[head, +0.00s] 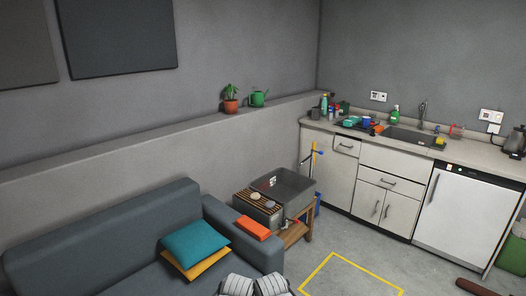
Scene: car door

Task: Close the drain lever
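A dark grey tub (296,184) sits on a wooden stand (297,236) beyond the sofa's right arm. A slatted wooden board (251,196) and some small round items lie at the tub's left side. Neither of my grippers can be made out. Two white, dark-striped shapes at the bottom edge look like parts of me, with no fingers visible.
A dark grey sofa (110,240) with a teal cushion (196,243) fills the left front. An orange folded item (253,228) lies on its arm. A yellow floor outline (350,277) marks clear floor. Kitchen cabinets (384,185) and a white appliance (462,215) stand right.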

